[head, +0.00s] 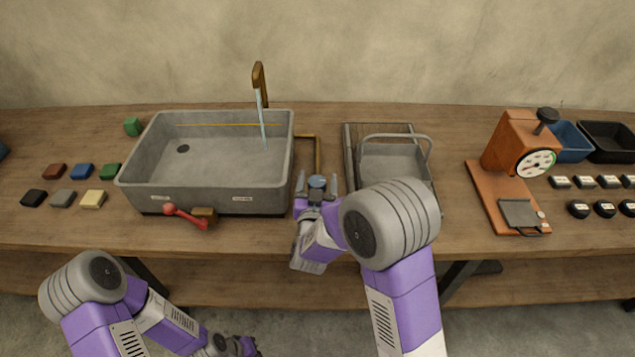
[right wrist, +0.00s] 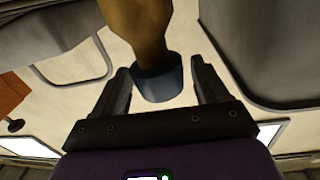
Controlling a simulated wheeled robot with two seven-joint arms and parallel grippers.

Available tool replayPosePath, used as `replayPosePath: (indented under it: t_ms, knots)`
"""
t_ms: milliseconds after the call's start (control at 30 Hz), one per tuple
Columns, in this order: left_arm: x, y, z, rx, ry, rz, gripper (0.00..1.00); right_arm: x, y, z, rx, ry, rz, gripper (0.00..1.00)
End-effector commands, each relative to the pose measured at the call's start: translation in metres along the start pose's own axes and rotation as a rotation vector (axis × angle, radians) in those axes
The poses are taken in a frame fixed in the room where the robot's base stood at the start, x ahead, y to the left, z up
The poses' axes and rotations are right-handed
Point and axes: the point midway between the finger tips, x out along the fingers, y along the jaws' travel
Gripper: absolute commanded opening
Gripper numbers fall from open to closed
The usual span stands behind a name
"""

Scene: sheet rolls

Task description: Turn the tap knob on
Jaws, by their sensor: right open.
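The tap (head: 260,80) is a brass spout behind the grey sink (head: 205,200). A pale blue stream of water (head: 263,130) falls from it into the basin. A brass pipe runs along the sink's right side to a blue-grey knob (head: 317,182). My right gripper (head: 317,177) is open, with one finger on each side of the knob. In the right wrist view the knob (right wrist: 158,86) sits between the spread fingers, with visible gaps. My left gripper (head: 237,346) is low at the bottom edge, away from the sink; its jaws are unclear.
A red-handled lever (head: 186,216) is at the sink's front. A grey basin with a handle (head: 395,160) stands right of the knob. An orange dial scale (head: 520,150) is farther right. Small coloured blocks (head: 82,171) lie left of the sink. Bare wood lies before the scale.

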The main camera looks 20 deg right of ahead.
Motion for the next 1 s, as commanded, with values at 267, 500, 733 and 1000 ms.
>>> replayPosePath:
  t_ms: [267, 500, 733, 1000]
  knots:
    - [0.0000, 0.0000, 0.0001, 0.000, 0.000, 0.000, 0.00, -0.0004, -0.0001, 0.0002, 0.000, 0.000, 0.000, 0.41]
    - [0.0000, 0.0000, 0.0001, 0.000, 0.000, 0.000, 0.00, -0.0004, -0.0005, 0.0002, 0.001, 0.001, 0.014, 0.23]
    - [-0.0001, 0.0001, 0.0001, 0.000, 0.000, 0.000, 0.00, -0.0001, -0.0007, 0.0001, 0.000, 0.008, 0.110, 0.23]
    - [-0.0001, 0.0001, 0.0001, 0.000, 0.000, 0.000, 0.00, -0.0007, 0.0000, 0.0005, 0.000, 0.007, 0.135, 0.23]
